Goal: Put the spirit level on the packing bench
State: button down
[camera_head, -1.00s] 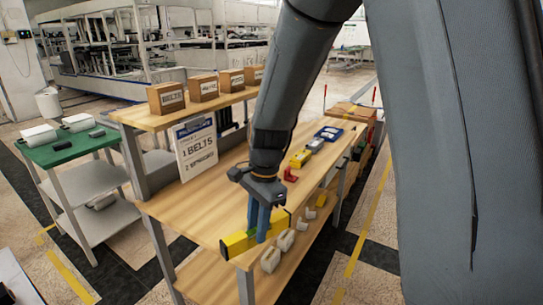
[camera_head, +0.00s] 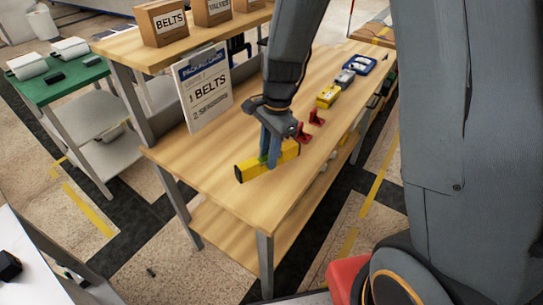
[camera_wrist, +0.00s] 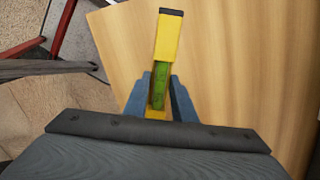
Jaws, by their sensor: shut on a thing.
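The yellow spirit level (camera_head: 252,169) has dark ends and lies across my gripper (camera_head: 268,160), whose blue fingers are shut on its middle. In the wrist view the level (camera_wrist: 166,42) shows its green vial between the two fingers (camera_wrist: 160,100). The level is over the near part of the wooden packing bench (camera_head: 215,165). I cannot tell whether its underside touches the bench top. In the wrist view the bench top (camera_wrist: 240,60) fills the right side behind the level.
A sign listing belts (camera_head: 205,88) stands at the bench's left side. Red pieces (camera_head: 316,117), a yellow item (camera_head: 328,95) and a blue tray (camera_head: 359,65) lie farther back. Boxes (camera_head: 160,22) sit on the upper shelf. The bench's near left top is clear.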

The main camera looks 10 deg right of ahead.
jog(key=shift+f+p, duration=0.3)
jog(key=shift+f, duration=1.9)
jog(key=shift+f, duration=0.2)
jog(key=c, duration=1.5)
grip_release()
jog(key=shift+o, duration=0.2)
jog(key=shift+r, duration=0.1)
jog(key=r, duration=0.4)
jog(key=d+r+b, duration=0.1)
jog(key=r, duration=0.3)
jog(key=r+b, duration=0.1)
jog(key=r, duration=0.2)
jog(key=shift+w+d+r, duration=0.3)
jog(key=shift+d+r, duration=0.05)
jog(key=shift+r, duration=0.05)
jog(key=s+d+n+t+h, duration=0.1)
jog(key=s+d+n, duration=0.7)
jog(key=s+n, duration=0.3)
jog(key=f+n, duration=0.1)
jog(key=n, duration=0.1)
jog(key=shift+s+n+t+h, duration=0.3)
jog(key=shift+s+t, duration=0.05)
jog(key=shift+t, duration=0.05)
